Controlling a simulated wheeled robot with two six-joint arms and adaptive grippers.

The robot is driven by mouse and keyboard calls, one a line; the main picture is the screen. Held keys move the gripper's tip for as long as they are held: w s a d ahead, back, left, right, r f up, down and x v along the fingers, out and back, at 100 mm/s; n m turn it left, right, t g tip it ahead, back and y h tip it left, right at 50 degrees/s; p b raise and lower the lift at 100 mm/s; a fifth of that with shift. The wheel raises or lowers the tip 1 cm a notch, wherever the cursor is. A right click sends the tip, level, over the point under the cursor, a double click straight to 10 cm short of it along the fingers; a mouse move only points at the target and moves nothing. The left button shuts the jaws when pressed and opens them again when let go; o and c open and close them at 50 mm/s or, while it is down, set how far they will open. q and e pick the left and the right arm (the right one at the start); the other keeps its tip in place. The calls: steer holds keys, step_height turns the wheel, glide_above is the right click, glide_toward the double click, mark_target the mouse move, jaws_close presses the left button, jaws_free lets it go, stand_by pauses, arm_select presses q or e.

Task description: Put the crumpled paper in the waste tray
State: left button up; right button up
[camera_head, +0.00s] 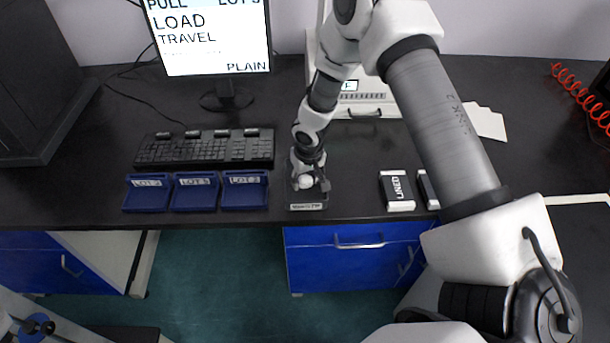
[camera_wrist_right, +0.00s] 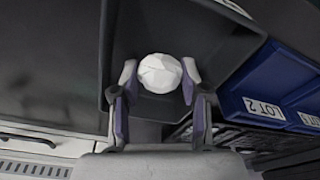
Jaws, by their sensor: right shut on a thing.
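The crumpled paper (camera_head: 306,182) is a small white faceted ball. My right gripper (camera_head: 310,184) is shut on it, with a finger on each side, as the right wrist view shows for the paper (camera_wrist_right: 160,73) and the gripper (camera_wrist_right: 159,82). The waste tray (camera_head: 309,206) is a small dark grey tray with a pale label at the table's front edge. The paper and fingertips are over or within the tray; I cannot tell whether the paper touches its floor. The tray's dark wall (camera_wrist_right: 222,38) surrounds the ball in the wrist view.
Three blue lot trays (camera_head: 196,207) stand left of the waste tray. A black keyboard (camera_head: 205,149) and a monitor (camera_head: 209,35) are behind them. Two dark labelled packs, one marked LINED (camera_head: 397,190), lie to the right. A pale machine (camera_head: 362,97) stands behind my right arm.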

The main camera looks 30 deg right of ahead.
steer(key=shift+f, duration=0.1)
steer(key=shift+f+b, duration=0.1)
steer(key=shift+b, duration=0.2)
steer(key=o, duration=0.8)
steer(key=shift+r, duration=0.5)
steer(key=r, duration=0.3)
steer(key=s+r, duration=0.1)
steer(key=r, duration=0.3)
steer(key=r+b, duration=0.1)
steer(key=r, duration=0.3)
steer(key=shift+s+a+r, duration=0.15)
steer(key=shift+s+r, duration=0.05)
steer(key=shift+s, duration=0.2)
